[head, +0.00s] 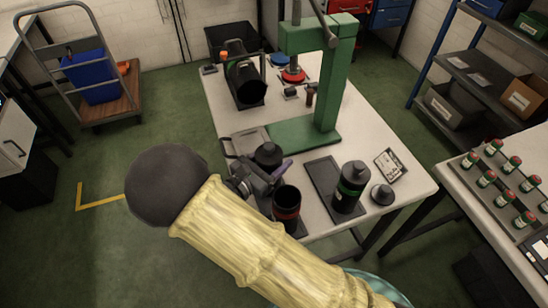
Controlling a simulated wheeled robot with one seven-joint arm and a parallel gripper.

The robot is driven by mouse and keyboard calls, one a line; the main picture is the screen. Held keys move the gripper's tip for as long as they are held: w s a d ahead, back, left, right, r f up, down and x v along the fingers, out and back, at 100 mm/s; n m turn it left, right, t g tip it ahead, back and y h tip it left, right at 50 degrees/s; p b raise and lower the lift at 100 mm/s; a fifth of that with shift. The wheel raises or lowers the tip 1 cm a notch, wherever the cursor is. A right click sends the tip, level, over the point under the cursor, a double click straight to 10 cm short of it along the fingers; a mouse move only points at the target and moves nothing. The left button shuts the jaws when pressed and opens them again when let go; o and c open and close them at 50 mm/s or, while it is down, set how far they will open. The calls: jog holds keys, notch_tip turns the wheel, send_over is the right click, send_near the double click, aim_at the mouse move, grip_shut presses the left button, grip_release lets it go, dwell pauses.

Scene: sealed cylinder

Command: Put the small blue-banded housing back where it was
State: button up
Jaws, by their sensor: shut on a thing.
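My gripper (266,174) is low over the near left part of the white workbench, at the end of my yellow-sleeved arm. It is shut on a dark, round-topped piece (268,154). No blue band shows on this piece, so I cannot tell for sure that it is the small blue-banded housing; its lower part is hidden by the gripper. A dark open housing with a red band (287,203) stands just right of my gripper. A black housing with a green band (351,187) stands upright on a dark plate (323,176) farther right.
A green press (328,95) rises from the bench (366,137). A black cylinder (246,83) lies behind it on the left. A small dark cap (382,194) and a label card (390,164) lie at the right. A rack of red-topped bottles (497,182) stands on another table.

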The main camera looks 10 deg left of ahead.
jog(key=o, duration=1.7)
jog(key=shift+f, duration=0.1)
jog(key=shift+o, duration=0.2)
jog(key=b+v, duration=0.1)
jog(key=v, duration=1.1)
